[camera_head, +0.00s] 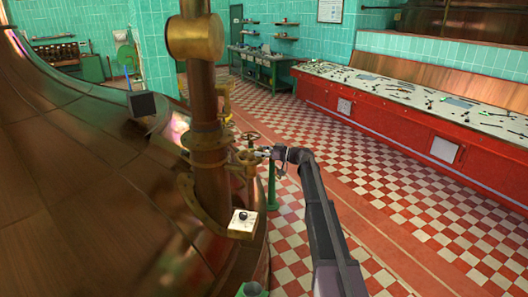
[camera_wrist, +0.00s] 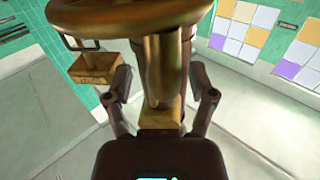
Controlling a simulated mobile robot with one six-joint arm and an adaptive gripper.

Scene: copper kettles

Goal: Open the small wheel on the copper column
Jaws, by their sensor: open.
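The copper column (camera_head: 204,110) rises beside the big kettle in the head view. Small brass handwheels sit on its right side: an upper wheel (camera_head: 249,136) and a lower one (camera_head: 246,157). My gripper (camera_head: 266,152) is just right of these wheels. In the wrist view a brass wheel (camera_wrist: 125,18) fills the top, with a brass stem (camera_wrist: 166,75) below it. My gripper (camera_wrist: 163,80) is open, one finger on each side of the stem, with gaps visible. I cannot tell which wheel this is, nor whether the fingers touch anything.
The copper kettle (camera_head: 70,190) fills the left. A bracket with a white dial plate (camera_head: 243,222) stands out low on the column. A long red console (camera_head: 420,120) runs along the right.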

